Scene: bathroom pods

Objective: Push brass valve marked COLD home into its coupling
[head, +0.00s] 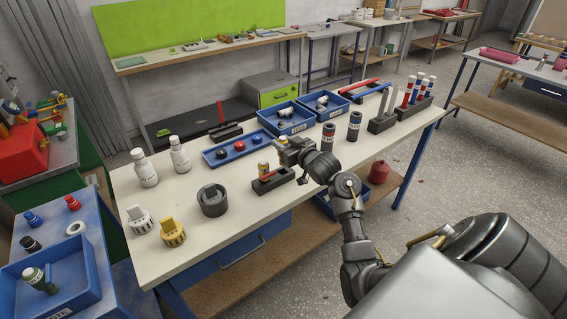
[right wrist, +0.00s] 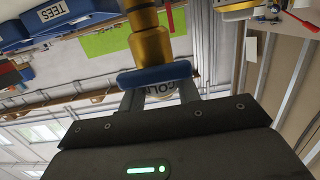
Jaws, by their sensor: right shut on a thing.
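The brass valve (right wrist: 152,45) shows in the right wrist view with a blue collar or handle (right wrist: 155,76) and a round face lettered COLD. My right gripper (right wrist: 158,96) is shut on it at the blue part, and the brass body runs out of the top of that view. In the head view my right gripper (head: 280,147) is over the middle of the bench. A small brass piece (head: 264,168) shows just below its fingers, at a dark block (head: 280,183) with a red part. I cannot tell whether the valve touches a coupling. My left gripper is not in view.
On the bench (head: 235,240) are a blue tray (head: 216,161), blue bins (head: 290,127), dark cylinders (head: 355,126), a rack of coloured tubes (head: 415,103), white bottles (head: 147,170) and a dark ring (head: 213,200). The bench's front middle is clear.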

